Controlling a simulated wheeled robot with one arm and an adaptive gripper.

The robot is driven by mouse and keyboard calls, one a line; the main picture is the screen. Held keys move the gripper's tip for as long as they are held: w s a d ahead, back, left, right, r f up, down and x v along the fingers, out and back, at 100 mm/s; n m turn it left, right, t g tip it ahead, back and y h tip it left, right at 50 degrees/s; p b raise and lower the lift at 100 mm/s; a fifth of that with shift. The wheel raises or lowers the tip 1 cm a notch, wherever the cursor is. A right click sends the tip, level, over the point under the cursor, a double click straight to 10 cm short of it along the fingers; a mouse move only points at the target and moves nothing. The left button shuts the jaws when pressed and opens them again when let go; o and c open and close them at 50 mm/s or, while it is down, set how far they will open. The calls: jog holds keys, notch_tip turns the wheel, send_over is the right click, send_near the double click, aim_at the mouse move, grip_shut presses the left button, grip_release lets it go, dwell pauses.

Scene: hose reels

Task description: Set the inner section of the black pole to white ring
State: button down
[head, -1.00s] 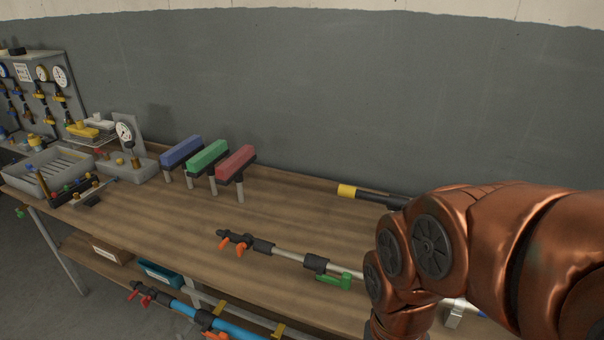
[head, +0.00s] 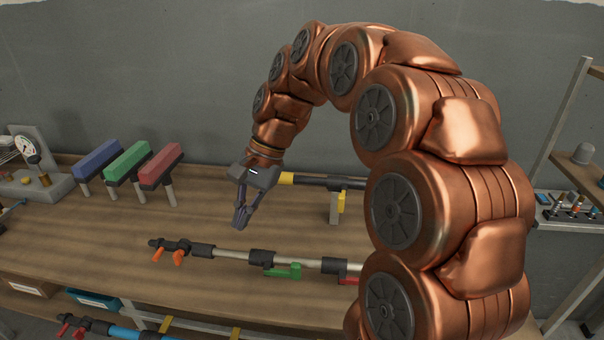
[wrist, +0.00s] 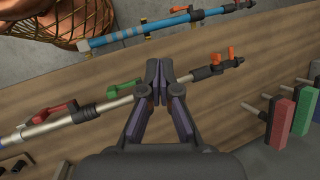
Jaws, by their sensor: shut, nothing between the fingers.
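The black pole (head: 320,182), with a yellow end, lies along the back of the bench. Its left end is behind my wrist, and its right part is hidden by my arm. I cannot make out a white ring or where its inner section stands. My gripper (head: 241,224) is shut and empty, pointing down over the bench, in front of and left of the black pole. In the wrist view its fingertips (wrist: 159,72) meet above the silver pole (wrist: 117,107), between a green lever and an orange-levered end. The black pole is not in the wrist view.
The silver pole (head: 230,252) with green and red levers lies in front of my gripper. A blue pole (head: 130,334) is along the front, lower. Blue, green and red blocks on posts (head: 128,162) stand to the left. A shelf frame (head: 565,130) is at the right.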

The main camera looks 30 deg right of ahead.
jog(key=w+d+m+t+y+b, duration=0.25)
jog(key=w+d+m, duration=0.55)
jog(key=w+d, duration=0.55)
jog(key=w+d+f+m+t+b, duration=0.1)
jog(key=w+d+m, duration=0.1)
jog(key=d, duration=0.5)
jog(key=w+d+f+m+t, duration=0.1)
jog(key=d+m+t, duration=0.1)
jog(key=d, duration=0.4)
jog(key=m, duration=0.4)
send_near(293, 176)
jog(key=shift+t+h, duration=0.45)
jog(key=s+d, duration=0.1)
jog(key=s+d+r, duration=0.1)
jog(key=s+d, duration=0.1)
jog(key=s+d+r+b, duration=0.1)
jog(key=shift+s+d+r, duration=0.2)
jog(key=shift+s+d, duration=0.2)
jog(key=shift+b+x, duration=0.8)
jog(key=shift+x, duration=1.8)
jog(key=x, duration=0.4)
jog(key=shift+w+a+f, duration=0.15)
jog(key=shift+w+a, duration=0.1)
jog(key=shift+a, duration=0.05)
jog(key=shift+w+a+p, duration=0.6)
jog(key=shift+w+a, duration=0.15)
jog(key=shift+a, duration=0.2)
jog(key=shift+w+a, duration=0.5)
